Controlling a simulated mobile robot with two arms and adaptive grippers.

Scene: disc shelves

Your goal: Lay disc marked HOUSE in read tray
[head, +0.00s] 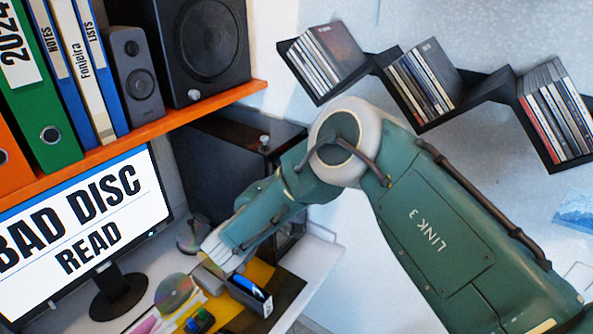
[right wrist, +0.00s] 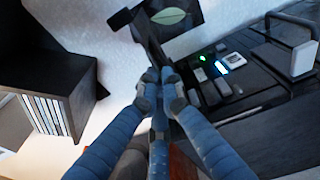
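A shiny disc (head: 173,293) shows on the desk at the lower left of the head view. A second round, disc-like thing (head: 192,236) shows behind my right gripper. No HOUSE mark is readable on either. My right gripper (head: 208,262) is low over the desk, close to the shiny disc. In the right wrist view its blue fingers (right wrist: 160,82) come close together at the tips; whether something thin is between them is unclear. A dark machine with green and white lights (right wrist: 215,75) is beyond the fingers. No read tray can be made out for certain. My left gripper is not in view.
A monitor (head: 85,225) reads "BAD DISC READ". A dark cabinet (head: 220,170) stands behind my arm under an orange shelf (head: 180,117) with binders and speakers. Wall racks (head: 497,88) hold several cases. A blue item (head: 248,287) lies by the desk's front.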

